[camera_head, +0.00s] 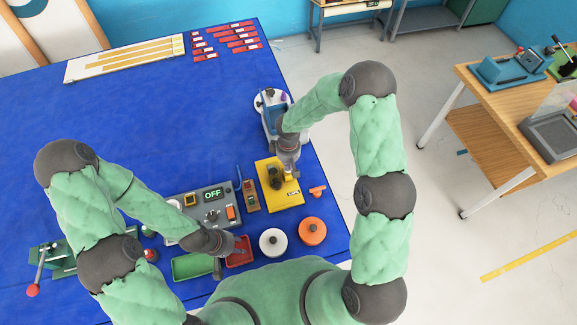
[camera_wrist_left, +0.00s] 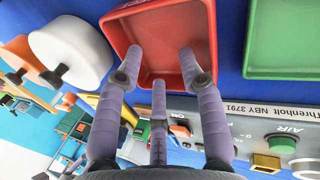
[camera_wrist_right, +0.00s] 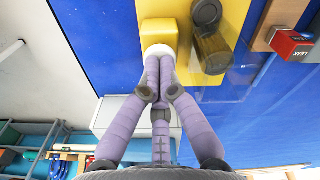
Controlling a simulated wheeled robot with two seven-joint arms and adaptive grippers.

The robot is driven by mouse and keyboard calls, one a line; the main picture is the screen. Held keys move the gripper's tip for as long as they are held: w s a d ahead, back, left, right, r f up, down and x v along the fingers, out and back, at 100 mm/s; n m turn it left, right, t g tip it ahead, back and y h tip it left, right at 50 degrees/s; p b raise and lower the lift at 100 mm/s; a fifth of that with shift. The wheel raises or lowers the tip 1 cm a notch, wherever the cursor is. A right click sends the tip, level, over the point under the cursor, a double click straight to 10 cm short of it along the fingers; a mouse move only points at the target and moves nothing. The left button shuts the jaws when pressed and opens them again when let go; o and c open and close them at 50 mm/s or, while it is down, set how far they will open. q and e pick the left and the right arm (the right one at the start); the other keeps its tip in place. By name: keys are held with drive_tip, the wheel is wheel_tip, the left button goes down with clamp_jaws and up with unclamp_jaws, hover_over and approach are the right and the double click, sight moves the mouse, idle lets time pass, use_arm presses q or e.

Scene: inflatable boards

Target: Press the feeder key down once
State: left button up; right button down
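The yellow feeder (camera_head: 286,197) stands on the blue table near its right edge, with a dark cylinder (camera_wrist_right: 212,52) on top. In the right wrist view a yellow block with a pale rounded end, perhaps the key (camera_wrist_right: 159,30), lies right at my fingertips. My right gripper (camera_head: 289,166) points down over the feeder's far end. Its fingers (camera_wrist_right: 161,62) are together with nothing visible between them. I cannot tell whether they touch the key. My left gripper (camera_head: 240,252) is low over the red tray (camera_head: 232,262), its fingers (camera_wrist_left: 160,75) spread and empty.
A grey control box (camera_head: 225,190) reading OFF stands left of the feeder. A green tray (camera_head: 190,266), white reel (camera_head: 266,246) and orange reel (camera_head: 312,239) line the near edge. A blue-and-white device (camera_head: 268,117) stands beyond the feeder.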

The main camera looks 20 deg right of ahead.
use_arm(q)
drive_tip(key=shift+f+b, duration=0.35)
drive_tip(key=shift+f, duration=0.05)
use_arm(e)
drive_tip(key=shift+f, duration=0.45)
use_arm(q)
drive_tip(key=shift+s+a+f+b, duration=0.1)
drive_tip(key=shift+f+b, duration=0.2)
use_arm(e)
drive_tip(key=shift+s+a+f, duration=0.1)
drive_tip(key=shift+s+f, duration=0.1)
drive_tip(key=shift+f, duration=0.05)
use_arm(q)
drive_tip(key=shift+f, duration=0.1)
use_arm(e)
drive_tip(key=shift+w, duration=0.1)
use_arm(q)
drive_tip(key=shift+r+p, duration=0.45)
drive_tip(key=shift+r, duration=0.05)
use_arm(e)
drive_tip(key=shift+w+r, duration=0.1)
drive_tip(key=shift+r, duration=0.5)
use_arm(q)
drive_tip(key=shift+r+p, duration=2.2)
drive_tip(key=shift+r, duration=0.05)
use_arm(e)
wheel_tip(320, 180, up, 8)
drive_tip(key=shift+f, duration=0.15)
